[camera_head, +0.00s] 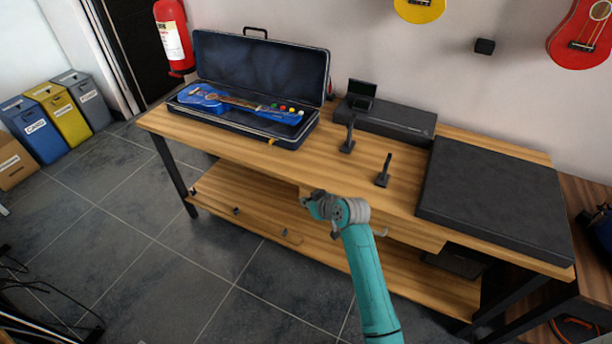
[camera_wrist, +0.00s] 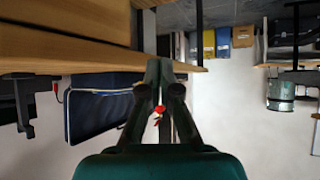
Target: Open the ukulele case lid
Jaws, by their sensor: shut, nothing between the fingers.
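The dark ukulele case (camera_head: 225,120) lies on the left part of the wooden workbench. Its lid (camera_head: 262,68) stands open, raised at the back by the wall, with a handle on its top edge. A blue ukulele (camera_head: 240,103) with coloured dots lies inside the base. My gripper (camera_head: 312,203) is in front of the bench's front edge, to the right of the case and apart from it. In the wrist view my gripper's fingers (camera_wrist: 160,68) are together and hold nothing. That view is upside down and shows the dark lid (camera_wrist: 95,112) to the left of the fingers.
Two small black stands (camera_head: 348,138) (camera_head: 383,172) and a long black case (camera_head: 390,118) are right of the ukulele case. A flat black case (camera_head: 490,205) covers the bench's right end. A fire extinguisher (camera_head: 174,38) hangs behind the left end.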

